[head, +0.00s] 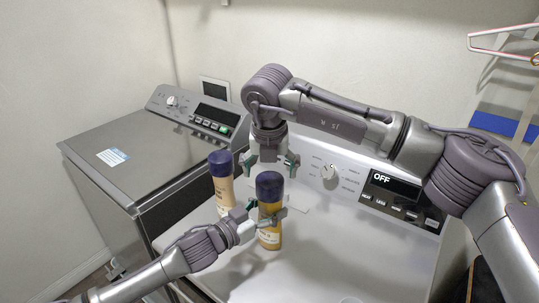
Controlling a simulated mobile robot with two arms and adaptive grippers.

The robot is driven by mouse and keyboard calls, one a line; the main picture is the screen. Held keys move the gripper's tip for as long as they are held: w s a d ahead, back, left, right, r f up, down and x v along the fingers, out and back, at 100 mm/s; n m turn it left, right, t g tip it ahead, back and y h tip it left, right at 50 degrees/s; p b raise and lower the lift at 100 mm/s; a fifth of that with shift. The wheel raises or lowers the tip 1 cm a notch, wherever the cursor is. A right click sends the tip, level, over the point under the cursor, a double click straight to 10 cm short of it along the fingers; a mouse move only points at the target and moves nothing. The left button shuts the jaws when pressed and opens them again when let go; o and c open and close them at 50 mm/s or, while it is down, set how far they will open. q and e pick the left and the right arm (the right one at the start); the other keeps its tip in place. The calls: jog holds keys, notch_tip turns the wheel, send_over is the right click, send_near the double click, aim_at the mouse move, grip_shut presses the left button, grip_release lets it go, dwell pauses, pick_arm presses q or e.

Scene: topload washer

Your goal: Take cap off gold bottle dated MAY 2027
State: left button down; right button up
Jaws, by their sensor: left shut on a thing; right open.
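A gold bottle (270,238) with a dark purple cap (269,185) stands upright on the white washer top. My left gripper (265,216) is shut on its body, below the cap. My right gripper (271,160) is open and points down just above and behind that cap, apart from it as far as I can tell. A second, paler bottle (224,190) with a dark purple cap (220,162) stands behind and to the left. Its lower part is partly hidden by my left gripper. Labels show on both bottles, but the dates are too small to read.
The white washer (310,250) has free room on its top to the right of the bottles. Its control panel (385,193) with a knob and an OFF display rises behind. A grey washer (125,155) stands at the left. A hanger (505,40) hangs at the upper right.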

aim_at(270, 179)
jog(key=shift+x, duration=2.4)
jog(key=c, duration=1.4)
jog(key=shift+r, duration=0.3)
jog(key=shift+r, duration=0.85)
jog(key=shift+r, duration=2.05)
pick_arm(q)
jog(key=shift+c, duration=0.8)
grip_release()
